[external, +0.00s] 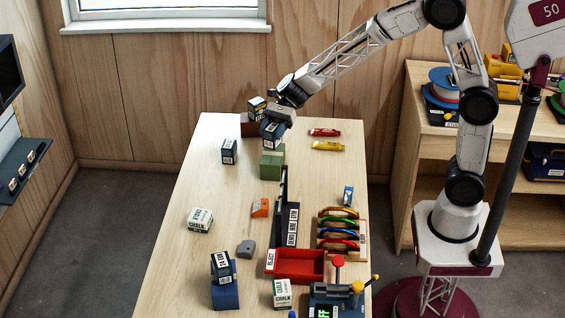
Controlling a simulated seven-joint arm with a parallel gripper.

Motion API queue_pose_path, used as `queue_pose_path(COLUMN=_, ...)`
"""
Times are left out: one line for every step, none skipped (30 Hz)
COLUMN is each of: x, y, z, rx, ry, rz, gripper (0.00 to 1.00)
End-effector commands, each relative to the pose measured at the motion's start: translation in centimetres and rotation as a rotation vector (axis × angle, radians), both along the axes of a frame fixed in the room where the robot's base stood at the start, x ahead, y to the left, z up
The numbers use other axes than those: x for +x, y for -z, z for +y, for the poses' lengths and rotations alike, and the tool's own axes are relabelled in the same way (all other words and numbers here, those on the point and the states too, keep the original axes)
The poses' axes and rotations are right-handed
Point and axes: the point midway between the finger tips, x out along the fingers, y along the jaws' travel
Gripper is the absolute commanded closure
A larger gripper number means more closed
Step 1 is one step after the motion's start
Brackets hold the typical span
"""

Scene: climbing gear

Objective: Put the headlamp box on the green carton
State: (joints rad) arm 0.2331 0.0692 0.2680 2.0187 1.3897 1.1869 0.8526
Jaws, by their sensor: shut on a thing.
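My gripper (277,121) is at the far end of the table, pointing down and shut on a small dark blue box with a white label (270,131), which I take to be the headlamp box. The box is upright over the green carton (273,163). I cannot tell whether its underside touches the carton's top. The gripper hides part of the box, and its label is too small to read.
Similar dark boxes stand on a dark red carton (250,129) just behind left, on the table at left (229,151), and on a blue carton (225,295) in front. A black divider (286,228), red tray (299,265) and carabiner rack (338,230) lie nearer. The left-middle table is mostly clear.

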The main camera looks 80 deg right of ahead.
Motion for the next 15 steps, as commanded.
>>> queue_pose_path(x=0.0, y=0.0, z=0.0, rx=0.000, ry=0.000, rz=0.000, gripper=0.78)
queue_pose_path(x=0.0, y=0.0, z=0.0, rx=0.000, ry=0.000, rz=0.000, gripper=0.78)
queue_pose_path(x=0.0, y=0.1, z=0.0, rx=0.000, ry=0.000, rz=0.000, gripper=0.78)
queue_pose_path(x=0.0, y=0.2, z=0.0, rx=0.000, ry=0.000, rz=0.000, gripper=0.78)
queue_pose_path(x=0.0, y=0.4, z=0.0, rx=0.000, ry=0.000, rz=0.001, gripper=0.78)
queue_pose_path(x=0.0, y=0.7, z=0.0, rx=0.000, ry=0.000, rz=0.001, gripper=0.78)
queue_pose_path(x=0.0, y=1.0, z=0.0, rx=0.000, ry=-0.001, rz=0.001, gripper=0.78)
queue_pose_path(x=0.0, y=1.3, z=0.0, rx=0.001, ry=0.000, rz=0.002, gripper=0.78)
queue_pose_path(x=0.0, y=1.7, z=0.0, rx=0.001, ry=0.000, rz=0.003, gripper=0.78)
queue_pose_path(x=0.0, y=2.1, z=0.0, rx=0.001, ry=0.000, rz=0.003, gripper=0.78)
queue_pose_path(x=0.0, y=2.4, z=0.0, rx=0.001, ry=0.000, rz=0.003, gripper=0.78)
queue_pose_path(x=0.0, y=2.8, z=0.0, rx=0.001, ry=-0.001, rz=0.002, gripper=0.78)
queue_pose_path(x=0.0, y=3.0, z=0.0, rx=0.001, ry=0.000, rz=0.002, gripper=0.78)
queue_pose_path(x=0.0, y=3.2, z=0.0, rx=0.001, ry=0.000, rz=0.002, gripper=0.78)
queue_pose_path(x=0.0, y=3.4, z=0.0, rx=0.000, ry=-0.001, rz=0.001, gripper=0.78)
